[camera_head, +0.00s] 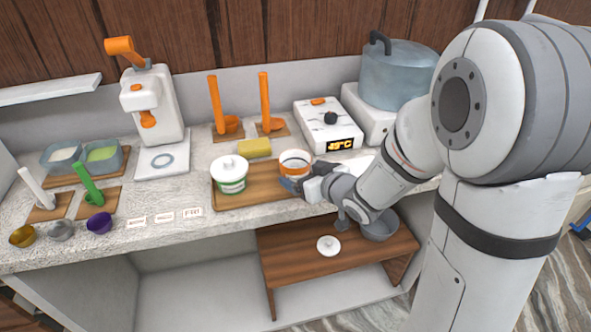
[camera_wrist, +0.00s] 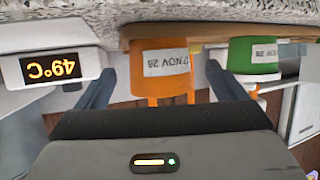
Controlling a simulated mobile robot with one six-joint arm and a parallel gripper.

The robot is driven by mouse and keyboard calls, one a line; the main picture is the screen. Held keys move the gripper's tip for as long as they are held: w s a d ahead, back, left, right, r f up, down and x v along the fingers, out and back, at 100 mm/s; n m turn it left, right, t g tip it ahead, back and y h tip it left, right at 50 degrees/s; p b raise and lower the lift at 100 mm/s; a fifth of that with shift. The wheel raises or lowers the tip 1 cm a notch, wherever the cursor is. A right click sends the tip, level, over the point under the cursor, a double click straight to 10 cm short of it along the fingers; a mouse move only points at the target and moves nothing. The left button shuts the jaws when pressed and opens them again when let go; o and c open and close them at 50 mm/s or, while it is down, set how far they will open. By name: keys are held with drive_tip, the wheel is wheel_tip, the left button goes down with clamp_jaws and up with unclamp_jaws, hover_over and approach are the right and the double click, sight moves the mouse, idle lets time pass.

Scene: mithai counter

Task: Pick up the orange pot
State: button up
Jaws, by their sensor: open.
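The orange pot (camera_head: 295,168) is a small open white pot with an orange band. It stands on the right part of the wooden tray (camera_head: 262,197). In the wrist view the orange pot (camera_wrist: 163,83) appears upside down with a dated label. My gripper (camera_head: 291,184) is low at the pot's front right side. In the wrist view my gripper (camera_wrist: 157,88) is open, with one dark finger on each side of the pot. Gaps show beside the pot, and the fingers do not grip it. The palm hides part of it.
A yellow sponge (camera_head: 254,147) lies behind. A white lid (camera_head: 328,245) lies on the lower wooden stool (camera_head: 290,265).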

sight(289, 166)
drive_tip(key=x, duration=0.5)
drive_tip(key=shift+w, duration=0.1)
drive_tip(key=c, duration=1.1)
